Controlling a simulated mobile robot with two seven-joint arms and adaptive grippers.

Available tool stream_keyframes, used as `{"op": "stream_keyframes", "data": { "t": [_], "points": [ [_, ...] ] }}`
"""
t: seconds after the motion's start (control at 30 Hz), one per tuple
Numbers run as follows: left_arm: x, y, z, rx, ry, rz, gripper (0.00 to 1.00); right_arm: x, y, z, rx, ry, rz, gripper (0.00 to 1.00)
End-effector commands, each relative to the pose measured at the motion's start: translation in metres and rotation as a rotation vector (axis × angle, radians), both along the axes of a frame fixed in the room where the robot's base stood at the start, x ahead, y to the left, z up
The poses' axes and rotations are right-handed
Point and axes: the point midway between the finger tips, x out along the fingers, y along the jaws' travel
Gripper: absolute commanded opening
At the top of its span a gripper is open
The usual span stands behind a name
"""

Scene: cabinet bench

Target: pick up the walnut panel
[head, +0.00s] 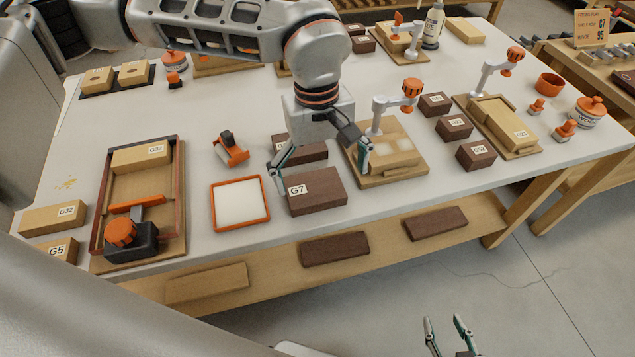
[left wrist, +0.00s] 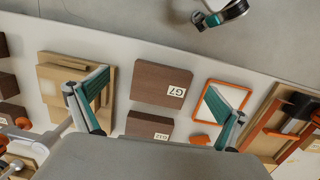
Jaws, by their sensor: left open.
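The walnut panel marked G7 (head: 312,196) is a dark brown block lying flat on the bench near its front edge. It also shows in the left wrist view (left wrist: 158,84). My left gripper (head: 318,174) is open and empty above it, its fingers spread to either side. I cannot tell how high it is. A second dark panel (head: 308,151) lies just behind G7, partly hidden by my left gripper; it shows in the left wrist view (left wrist: 148,126). My right gripper (head: 445,321) is open and empty, low in front of the bench.
An orange-rimmed white tray (head: 240,207) stands left of G7. A wooden fixture with an orange-knobbed clamp (head: 406,181) stands close on the right. A wooden frame jig (head: 181,222) is further left. Two dark panels (head: 336,249) (head: 436,223) lie on the lower shelf.

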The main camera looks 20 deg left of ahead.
Motion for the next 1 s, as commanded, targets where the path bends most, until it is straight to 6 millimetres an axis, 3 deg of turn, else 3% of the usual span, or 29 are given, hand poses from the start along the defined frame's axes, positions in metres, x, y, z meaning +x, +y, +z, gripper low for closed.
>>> {"op": "stream_keyframes", "data": {
  "t": [0.1,0.2,0.57,0.83,1.0],
  "points": [
    [0.015,0.022,0.005,0.063,-0.048,-0.011,1.0,0.0,0.0,0.0,0.0,-0.002,-0.001,0.4],
    [0.019,0.028,0.004,0.083,-0.061,-0.013,1.0,0.0,0.0,-0.001,-0.001,-0.002,0.0,0.4],
    [0.019,0.027,-0.026,0.082,-0.059,-0.013,1.0,-0.003,-0.002,-0.007,-0.007,0.007,0.0,0.4],
    [0.02,0.025,-0.065,0.082,-0.057,-0.013,1.0,-0.006,-0.003,-0.015,-0.012,0.017,0.003,0.4],
    [0.021,0.025,-0.071,0.081,-0.06,-0.013,1.0,-0.005,-0.003,-0.014,-0.014,0.014,0.002,0.4]
  ]
}}
